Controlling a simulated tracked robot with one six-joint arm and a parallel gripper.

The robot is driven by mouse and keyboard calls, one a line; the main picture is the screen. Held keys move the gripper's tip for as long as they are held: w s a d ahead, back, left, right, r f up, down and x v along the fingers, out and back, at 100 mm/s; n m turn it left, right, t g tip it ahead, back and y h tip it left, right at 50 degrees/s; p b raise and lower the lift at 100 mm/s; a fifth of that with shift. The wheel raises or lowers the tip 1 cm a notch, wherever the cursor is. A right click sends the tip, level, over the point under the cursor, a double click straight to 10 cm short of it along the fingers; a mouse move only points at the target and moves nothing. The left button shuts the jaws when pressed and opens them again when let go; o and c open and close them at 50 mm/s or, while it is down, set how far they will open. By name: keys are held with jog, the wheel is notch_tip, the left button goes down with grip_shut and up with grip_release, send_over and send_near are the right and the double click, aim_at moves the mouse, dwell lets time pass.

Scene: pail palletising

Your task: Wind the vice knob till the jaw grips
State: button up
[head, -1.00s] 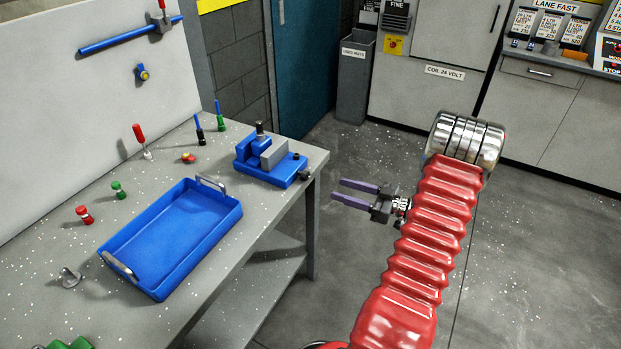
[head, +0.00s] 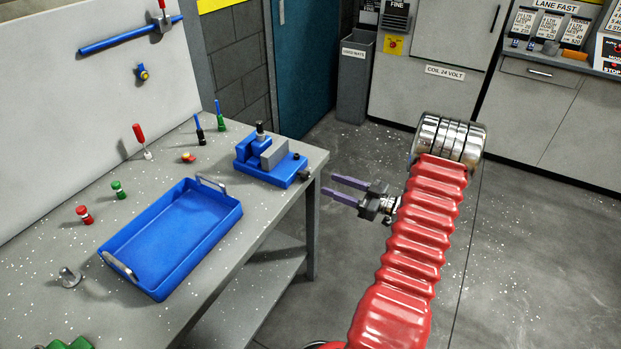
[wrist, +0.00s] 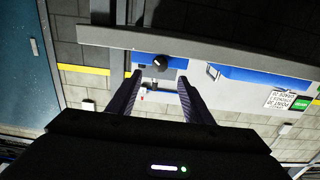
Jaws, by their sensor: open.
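The blue vice (head: 270,160) sits at the right end of the grey bench, with a grey jaw block on top. Its small dark knob (head: 305,174) sticks out on the side facing my gripper. My gripper (head: 336,187) is open and empty, off the bench end, to the right of the knob and a little lower in the head view. The wrist view shows the two fingers (wrist: 159,83) spread apart, with the dark knob (wrist: 160,61) beyond their tips, roughly between them. The fingers and knob are apart. Whether the jaw touches anything is not clear.
The grey bench (head: 262,206) carries a blue tray (head: 165,240) with metal handles, and several small red, green and blue items. A white board (head: 90,100) stands behind. A dark bin (head: 355,80) and cabinets line the back. The floor right of the bench is clear.

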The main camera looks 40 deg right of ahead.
aim_at(308, 176)
jog(key=x, duration=0.8)
jog(key=shift+w+a+f, duration=0.1)
jog(key=shift+w, duration=0.3)
jog(key=shift+c, duration=0.4)
jog(key=c, duration=0.9)
jog(key=shift+c, duration=0.2)
jog(key=shift+m, duration=1.6)
